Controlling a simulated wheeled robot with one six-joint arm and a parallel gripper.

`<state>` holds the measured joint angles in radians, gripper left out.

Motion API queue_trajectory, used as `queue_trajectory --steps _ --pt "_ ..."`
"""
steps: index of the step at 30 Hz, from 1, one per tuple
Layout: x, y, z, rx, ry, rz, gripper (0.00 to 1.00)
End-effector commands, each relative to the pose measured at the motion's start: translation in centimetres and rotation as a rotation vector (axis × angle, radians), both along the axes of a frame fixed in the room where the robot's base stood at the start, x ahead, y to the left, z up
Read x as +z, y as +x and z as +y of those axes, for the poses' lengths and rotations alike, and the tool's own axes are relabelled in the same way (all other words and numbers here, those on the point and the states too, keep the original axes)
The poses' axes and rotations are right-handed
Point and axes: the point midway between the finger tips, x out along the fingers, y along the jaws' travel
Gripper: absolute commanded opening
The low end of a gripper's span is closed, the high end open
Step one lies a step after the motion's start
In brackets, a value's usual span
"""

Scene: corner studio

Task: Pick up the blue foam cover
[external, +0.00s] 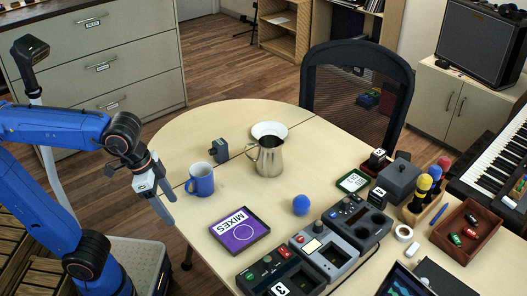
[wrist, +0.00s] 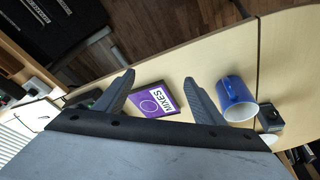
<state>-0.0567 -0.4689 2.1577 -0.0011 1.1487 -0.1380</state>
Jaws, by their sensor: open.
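The blue foam cover (external: 301,204) is a small round blue ball. It rests on the pale tabletop, right of the purple MIXES case and behind the grey boxes with buttons. It does not show in the wrist view. My gripper (external: 166,204) is at the left edge of the table, well to the left of the cover and apart from it. In the wrist view my gripper (wrist: 159,80) has its two fingers spread, with nothing held between them.
The purple MIXES case (external: 239,231) and blue mug (external: 201,179) stand between my gripper and the cover. A metal pitcher (external: 268,156) stands behind. Grey button boxes (external: 325,250) crowd the front right. Foam-topped microphones (external: 424,198) stand farther right. Bare tabletop surrounds the cover's left side.

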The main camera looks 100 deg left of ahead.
Motion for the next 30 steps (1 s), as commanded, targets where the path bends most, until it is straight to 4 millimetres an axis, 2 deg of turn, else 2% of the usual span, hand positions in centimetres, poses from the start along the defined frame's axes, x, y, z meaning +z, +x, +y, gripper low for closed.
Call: queue_trajectory --steps 1,6,15,21,30 --pt "1.0 1.7 0.3 0.019 -0.004 0.011 0.63" --pt "3.8 6.7 1.5 0.086 -0.020 0.050 0.63" --pt "7.3 15.6 3.9 0.204 -0.046 0.116 0.63" --pt "8.6 21.4 5.9 0.283 -0.060 0.160 0.63" --pt "8.8 29.8 9.3 0.403 -0.080 0.225 0.63"
